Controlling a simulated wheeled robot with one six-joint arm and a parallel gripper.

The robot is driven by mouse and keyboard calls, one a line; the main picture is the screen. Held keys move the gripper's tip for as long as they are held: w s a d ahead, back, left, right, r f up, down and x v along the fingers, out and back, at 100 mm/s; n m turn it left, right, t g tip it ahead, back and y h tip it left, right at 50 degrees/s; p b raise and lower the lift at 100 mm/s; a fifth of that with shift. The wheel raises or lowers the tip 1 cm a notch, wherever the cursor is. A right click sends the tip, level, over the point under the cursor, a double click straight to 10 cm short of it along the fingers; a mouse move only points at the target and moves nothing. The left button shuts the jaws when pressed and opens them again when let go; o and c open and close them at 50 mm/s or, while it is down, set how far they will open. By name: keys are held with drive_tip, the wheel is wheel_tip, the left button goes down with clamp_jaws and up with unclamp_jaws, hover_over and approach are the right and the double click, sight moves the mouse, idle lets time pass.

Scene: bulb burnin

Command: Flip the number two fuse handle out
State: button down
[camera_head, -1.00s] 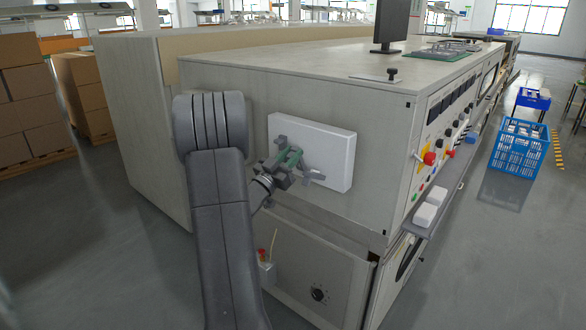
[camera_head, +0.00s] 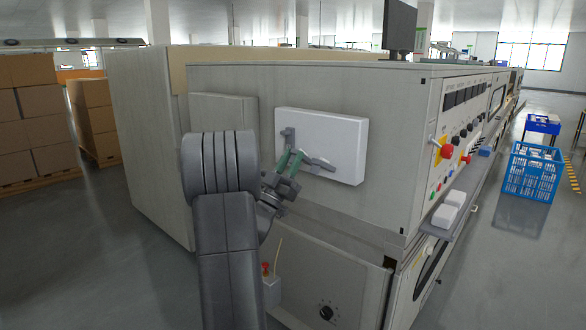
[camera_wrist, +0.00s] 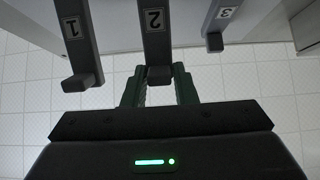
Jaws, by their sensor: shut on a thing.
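Three grey fuse handles show in the wrist view, labelled 1 (camera_wrist: 76,40), 2 (camera_wrist: 155,40) and 3 (camera_wrist: 219,25). The number two handle is in the middle, and its end block lies between the green fingers of my gripper (camera_wrist: 159,76). My gripper is shut on that handle. In the head view my gripper (camera_head: 289,162) is in front of the white fuse box (camera_head: 342,141) on the cabinet's end wall. Grey handle parts show at the box, but their numbers cannot be read there. My fingers partly hide the handles.
The large grey cabinet (camera_head: 235,75) stands behind the box. Its right side carries a control panel with a red knob (camera_head: 447,152) and a ledge with white blocks (camera_head: 447,215). A blue crate (camera_head: 532,172) stands on the floor at right. Stacked cartons (camera_head: 35,115) are at left.

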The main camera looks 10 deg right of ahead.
drive_tip(key=shift+s+f+b, duration=0.1)
drive_tip(key=shift+f+b, duration=0.65)
drive_tip(key=shift+f, duration=0.15)
drive_tip(key=c, duration=1.3)
unclamp_jaws()
drive_tip(key=shift+r, duration=0.1)
drive_tip(key=p+v, duration=0.1)
drive_tip(key=v, duration=1.2)
drive_tip(key=shift+s+a+f, duration=0.1)
drive_tip(key=shift+a+f, duration=0.15)
